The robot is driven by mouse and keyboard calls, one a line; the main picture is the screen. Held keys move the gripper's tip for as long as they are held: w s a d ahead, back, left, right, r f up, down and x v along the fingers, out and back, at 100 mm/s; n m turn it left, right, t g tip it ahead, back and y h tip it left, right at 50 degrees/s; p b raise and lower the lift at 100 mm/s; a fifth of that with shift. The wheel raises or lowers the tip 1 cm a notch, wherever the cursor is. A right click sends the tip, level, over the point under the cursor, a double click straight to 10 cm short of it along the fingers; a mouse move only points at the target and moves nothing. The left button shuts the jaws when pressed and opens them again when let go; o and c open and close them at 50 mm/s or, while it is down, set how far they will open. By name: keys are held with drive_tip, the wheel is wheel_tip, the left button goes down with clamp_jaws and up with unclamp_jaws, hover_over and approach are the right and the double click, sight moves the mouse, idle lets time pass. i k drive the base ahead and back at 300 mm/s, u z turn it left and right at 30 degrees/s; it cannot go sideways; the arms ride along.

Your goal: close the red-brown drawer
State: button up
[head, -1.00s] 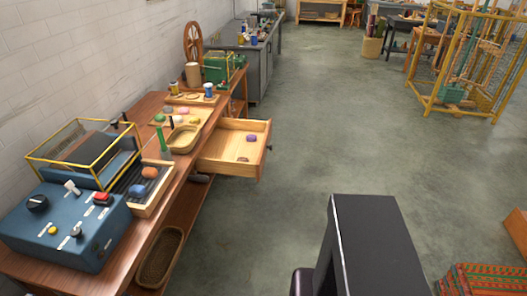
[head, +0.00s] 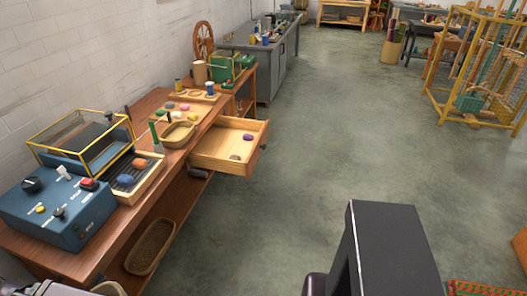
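The drawer (head: 222,163) stands open, pulled out to the right from under the top of the red-brown wooden bench (head: 128,226). Its inside is pale wood, and its front panel (head: 258,152) faces right. A small purple skein (head: 248,137) and a small brownish skein (head: 235,157) lie in it. My gripper cannot be made out in the head view. Only a grey piece, probably of my arm, shows at the bottom left edge, apart from the drawer.
A blue control box (head: 58,220) with knobs, a tray of skeins (head: 135,180) and a wicker basket (head: 180,134) stand on the bench. Another basket (head: 150,247) is on the lower shelf. The floor (head: 285,200) right of the drawer is clear. A yellow frame (head: 470,70) stands far right.

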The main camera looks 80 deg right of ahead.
sight(223, 139)
drive_tip(key=u, duration=0.1)
drive_tip(key=k, duration=1.2)
drive_tip(key=z, duration=2.25)
drive_tip(key=i, duration=1.1)
